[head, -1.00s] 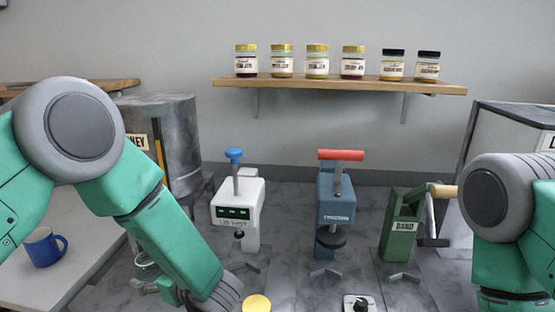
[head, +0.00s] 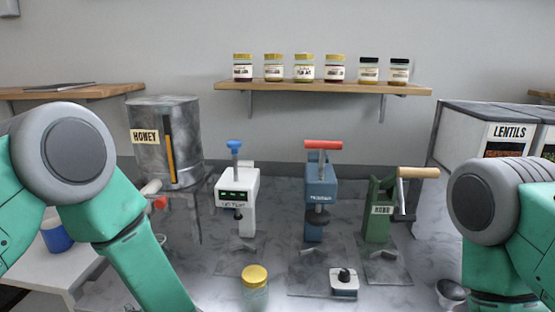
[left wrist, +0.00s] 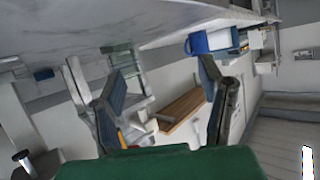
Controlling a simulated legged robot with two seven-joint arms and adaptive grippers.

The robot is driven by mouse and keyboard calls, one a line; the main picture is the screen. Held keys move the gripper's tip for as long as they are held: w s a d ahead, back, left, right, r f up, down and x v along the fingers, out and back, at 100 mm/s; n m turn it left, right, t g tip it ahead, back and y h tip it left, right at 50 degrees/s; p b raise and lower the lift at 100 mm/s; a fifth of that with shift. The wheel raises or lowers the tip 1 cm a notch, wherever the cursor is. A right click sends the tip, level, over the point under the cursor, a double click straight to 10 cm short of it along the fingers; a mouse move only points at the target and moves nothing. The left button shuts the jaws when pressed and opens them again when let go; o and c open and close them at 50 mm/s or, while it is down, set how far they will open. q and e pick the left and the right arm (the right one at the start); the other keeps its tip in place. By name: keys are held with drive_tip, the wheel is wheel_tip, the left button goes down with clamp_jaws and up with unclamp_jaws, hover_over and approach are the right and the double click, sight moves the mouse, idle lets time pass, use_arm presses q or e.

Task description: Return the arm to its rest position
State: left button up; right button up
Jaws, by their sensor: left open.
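My left arm (head: 120,230) comes in from the left in the head view. Its forearm runs down out of the bottom edge, so its gripper is hidden there. In the left wrist view my left gripper (left wrist: 160,75) shows two dark blue-grey fingers spread wide apart, with nothing held between them. A blue mug (left wrist: 197,43) shows just beyond the right finger; the same mug (head: 55,236) stands partly behind my left arm in the head view. My right arm (head: 505,215) shows at the right edge; its gripper is out of view.
The marble counter holds a yellow-lidded jar (head: 255,288), a white press (head: 236,195), a blue press with red handle (head: 320,190) and a green crank device (head: 380,212). A honey drum (head: 165,135) stands behind my left arm. Lentils bin (head: 490,140) stands right. Jars line a shelf (head: 320,88).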

use_arm(q)
drive_tip(key=s+d+f+m+g+h, duration=0.2)
drive_tip(key=s+f+m+h, duration=0.4)
drive_tip(key=s+f, duration=0.6)
drive_tip(key=s+a+f+m+g+h, duration=0.1)
drive_tip(key=s+m+g+h, duration=0.15)
drive_tip(key=s, duration=0.85)
drive_tip(key=s+a+f+m+g+h, duration=0.1)
drive_tip(key=s+g, duration=0.3)
drive_tip(key=s, duration=0.7)
wheel_tip(320, 180, down, 12)
drive_tip(key=w+d+b, duration=0.1)
drive_tip(key=b, duration=1.1)
drive_tip(key=shift+w+d+f, duration=0.15)
drive_tip(key=shift+d+f, duration=0.05)
drive_tip(key=shift+d, duration=0.15)
use_arm(e)
wheel_tip(320, 180, down, 12)
drive_tip(key=d, duration=0.1)
drive_tip(key=shift+s+d+f, duration=0.15)
drive_tip(key=shift+d+f, duration=0.05)
drive_tip(key=shift+f, duration=0.05)
use_arm(q)
drive_tip(key=shift+a+f, duration=0.1)
drive_tip(key=shift+a, duration=0.25)
use_arm(e)
drive_tip(key=shift+a+r, duration=0.1)
drive_tip(key=shift+a, duration=0.25)
